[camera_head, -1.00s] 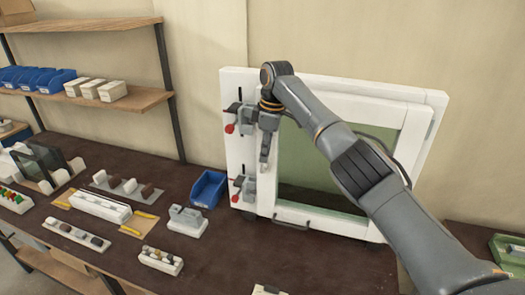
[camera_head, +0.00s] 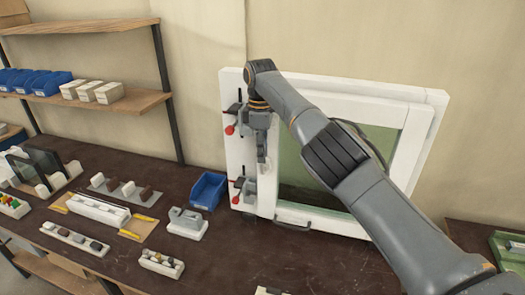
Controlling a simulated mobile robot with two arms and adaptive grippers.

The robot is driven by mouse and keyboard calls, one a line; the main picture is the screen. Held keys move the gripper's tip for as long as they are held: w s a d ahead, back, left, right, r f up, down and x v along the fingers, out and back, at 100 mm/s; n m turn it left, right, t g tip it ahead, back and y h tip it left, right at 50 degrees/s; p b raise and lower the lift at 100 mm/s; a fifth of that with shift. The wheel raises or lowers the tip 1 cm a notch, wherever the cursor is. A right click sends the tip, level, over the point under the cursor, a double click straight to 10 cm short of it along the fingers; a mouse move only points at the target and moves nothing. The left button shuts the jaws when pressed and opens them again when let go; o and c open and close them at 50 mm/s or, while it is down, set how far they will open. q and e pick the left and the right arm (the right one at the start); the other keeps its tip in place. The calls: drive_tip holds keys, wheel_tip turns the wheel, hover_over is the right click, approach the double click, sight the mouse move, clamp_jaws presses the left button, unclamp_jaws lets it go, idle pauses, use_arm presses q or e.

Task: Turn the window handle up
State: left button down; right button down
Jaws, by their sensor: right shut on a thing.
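The white window (camera_head: 330,222) stands upright on the dark bench, with a greenish pane in its sash. My right gripper (camera_head: 263,163) is at the left upright of the sash, pointing down. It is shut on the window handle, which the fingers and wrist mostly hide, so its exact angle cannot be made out. My right arm reaches across the pane from the lower right. My left gripper is not in view.
Two clamps with red knobs, an upper one (camera_head: 230,130) and a lower one (camera_head: 236,199), sit on the frame's left post close to my gripper. A blue bin (camera_head: 208,190) and several small parts holders stand left on the bench. The front middle is mostly clear.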

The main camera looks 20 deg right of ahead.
drive_tip(key=shift+f, duration=0.1)
drive_tip(key=c, duration=1.4)
unclamp_jaws()
drive_tip(key=shift+o, duration=1.2)
drive_tip(key=shift+w+a, duration=0.1)
drive_tip(key=shift+w, duration=0.05)
